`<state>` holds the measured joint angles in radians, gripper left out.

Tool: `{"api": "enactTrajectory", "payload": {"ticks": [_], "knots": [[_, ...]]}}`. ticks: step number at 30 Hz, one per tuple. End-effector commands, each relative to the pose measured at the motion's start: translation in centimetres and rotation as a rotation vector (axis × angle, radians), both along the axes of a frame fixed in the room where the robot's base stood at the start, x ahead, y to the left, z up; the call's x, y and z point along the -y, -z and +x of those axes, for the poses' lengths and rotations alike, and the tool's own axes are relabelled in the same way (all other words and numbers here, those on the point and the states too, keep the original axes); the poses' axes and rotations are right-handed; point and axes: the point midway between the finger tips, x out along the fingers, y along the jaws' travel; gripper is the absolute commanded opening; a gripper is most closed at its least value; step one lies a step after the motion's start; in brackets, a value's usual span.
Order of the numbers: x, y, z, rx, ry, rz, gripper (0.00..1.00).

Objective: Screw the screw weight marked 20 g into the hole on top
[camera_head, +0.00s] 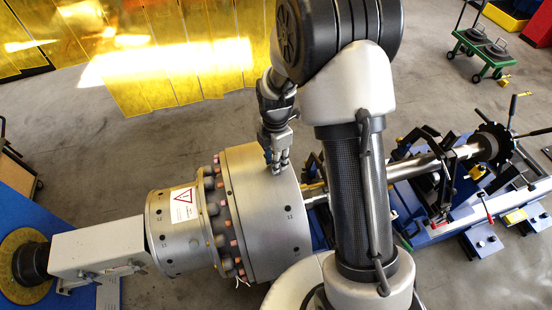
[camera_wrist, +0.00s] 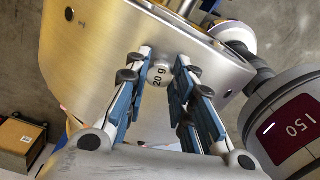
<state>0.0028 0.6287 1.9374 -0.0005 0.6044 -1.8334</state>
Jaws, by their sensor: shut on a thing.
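The rotor's large grey metal drum (camera_head: 262,215) lies on its side in the balancing machine. My gripper (camera_head: 277,163) reaches down to the top of the drum. In the wrist view my gripper (camera_wrist: 160,70) is shut on the screw weight (camera_wrist: 160,75), a small round silver piece with "20 g" on its face. The weight is between the blue-padded fingertips, at or close to the brushed drum surface (camera_wrist: 95,60). The hole on top is hidden behind the weight and fingers. I cannot tell whether the weight sits in it.
The narrower drum (camera_head: 180,235) with a warning label and a ring of bolts adjoins on the left. A grey drive housing (camera_head: 100,247) is further left. A blue bearing stand (camera_head: 420,190) carries the shaft at right. A green cart (camera_head: 490,50) stands at the back right.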

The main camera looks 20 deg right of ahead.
Motion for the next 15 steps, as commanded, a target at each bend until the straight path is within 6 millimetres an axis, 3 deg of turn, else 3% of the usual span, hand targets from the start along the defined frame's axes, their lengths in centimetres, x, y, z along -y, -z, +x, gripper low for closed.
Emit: {"api": "enactTrajectory", "payload": {"ticks": [9, 15], "knots": [[0.01, 0.10, -0.13, -0.002, 0.438, -0.013, 0.00], [0.02, 0.10, -0.13, -0.002, 0.485, -0.015, 0.00]]}}
